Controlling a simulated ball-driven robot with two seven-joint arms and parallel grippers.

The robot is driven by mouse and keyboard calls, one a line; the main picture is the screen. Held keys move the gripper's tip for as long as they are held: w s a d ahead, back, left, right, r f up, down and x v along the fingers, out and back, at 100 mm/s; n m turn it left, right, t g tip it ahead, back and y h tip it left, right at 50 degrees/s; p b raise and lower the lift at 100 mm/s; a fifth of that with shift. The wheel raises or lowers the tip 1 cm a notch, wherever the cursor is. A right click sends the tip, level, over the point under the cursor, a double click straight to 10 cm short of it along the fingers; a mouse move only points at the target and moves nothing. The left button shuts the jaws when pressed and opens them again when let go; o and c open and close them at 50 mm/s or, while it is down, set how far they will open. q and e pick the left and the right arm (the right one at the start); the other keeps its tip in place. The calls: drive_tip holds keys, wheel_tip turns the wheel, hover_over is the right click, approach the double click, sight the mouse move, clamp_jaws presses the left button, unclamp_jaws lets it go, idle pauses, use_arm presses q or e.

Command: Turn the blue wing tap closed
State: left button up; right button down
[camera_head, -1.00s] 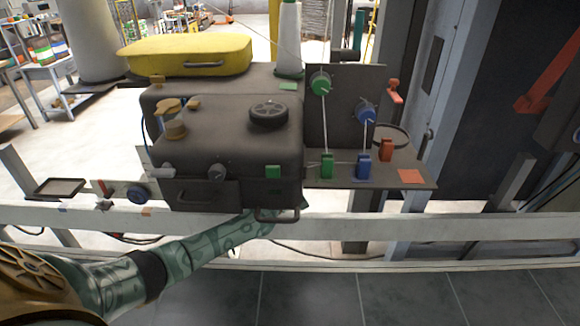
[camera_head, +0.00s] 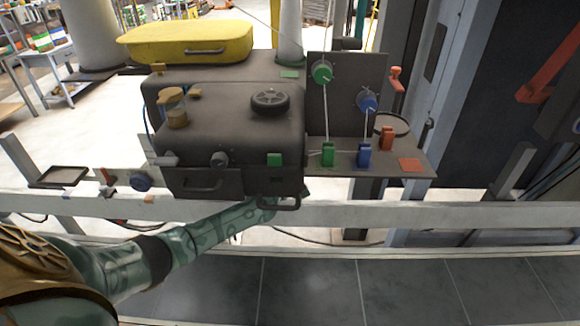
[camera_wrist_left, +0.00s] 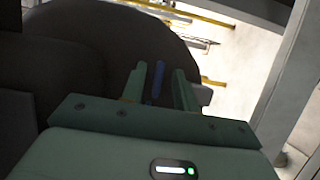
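In the left wrist view a narrow blue bar (camera_wrist_left: 158,80), apparently the wing of the blue wing tap, stands between the fingers of my left gripper (camera_wrist_left: 160,85). The fingers are open, one on each side of it, with a narrow gap showing on both sides. A dark rounded surface (camera_wrist_left: 95,45) lies behind it. My right gripper is in neither view.
A white rail (camera_head: 400,212) runs across in front of the machine. A board (camera_head: 345,75) on the right carries a green knob (camera_head: 322,73) and a blue knob (camera_head: 367,101), above green, blue and red blocks.

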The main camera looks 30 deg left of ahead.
use_arm(q)
drive_tip(key=s+d+p, duration=0.2)
drive_tip(key=s+p, duration=0.2)
drive_tip(key=s, duration=1.2)
drive_tip(key=shift+d, duration=0.25)
